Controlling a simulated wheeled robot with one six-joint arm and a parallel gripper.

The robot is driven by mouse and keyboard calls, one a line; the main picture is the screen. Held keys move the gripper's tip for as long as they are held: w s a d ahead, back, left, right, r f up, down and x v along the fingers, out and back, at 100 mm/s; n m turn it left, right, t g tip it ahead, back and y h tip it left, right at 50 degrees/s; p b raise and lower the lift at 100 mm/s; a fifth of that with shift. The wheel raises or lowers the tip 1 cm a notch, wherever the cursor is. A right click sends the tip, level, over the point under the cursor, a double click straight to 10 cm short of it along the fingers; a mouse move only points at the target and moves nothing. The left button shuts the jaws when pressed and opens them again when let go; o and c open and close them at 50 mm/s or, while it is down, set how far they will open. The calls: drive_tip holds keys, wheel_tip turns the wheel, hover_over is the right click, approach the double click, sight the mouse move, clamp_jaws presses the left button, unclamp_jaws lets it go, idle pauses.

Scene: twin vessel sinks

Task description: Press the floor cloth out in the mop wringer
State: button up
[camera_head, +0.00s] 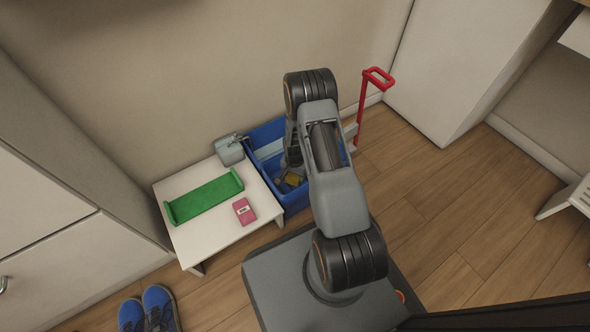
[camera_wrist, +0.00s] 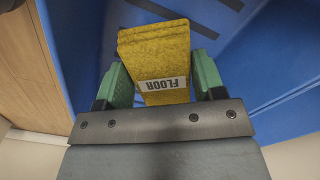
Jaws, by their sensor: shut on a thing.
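The yellow floor cloth (camera_wrist: 155,60), a folded block with a white label reading "FLOOR", sits between the green finger pads of my gripper (camera_wrist: 155,85) in the wrist view. My gripper is shut on it. In the head view the cloth (camera_head: 293,180) shows as a small yellow patch low inside the blue mop bucket (camera_head: 297,202), with my arm reaching down over it. A red lever handle (camera_head: 378,78) stands upright at the bucket's right. Slotted blue plastic (camera_wrist: 255,50) shows behind the cloth in the wrist view. My arm hides much of the wringer.
A low white table (camera_head: 205,246) stands left of the bucket. Blue shoes (camera_head: 148,308) lie on the floor in front. Wooden floor (camera_head: 430,190) is clear at right.

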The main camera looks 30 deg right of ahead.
sight(295, 179)
drive_tip(key=shift+f+b, duration=1.45)
drive_tip(key=shift+f, duration=0.95)
drive_tip(key=shift+c, duration=0.4)
drive_tip(key=shift+r, duration=0.1)
drive_tip(key=shift+d, duration=0.3)
drive_tip(key=shift+w+d, duration=0.15)
drive_tip(key=shift+d, duration=0.75)
drive_tip(key=shift+a, duration=0.1)
drive_tip(key=shift+a, duration=1.05)
drive_tip(key=shift+a, duration=0.1)
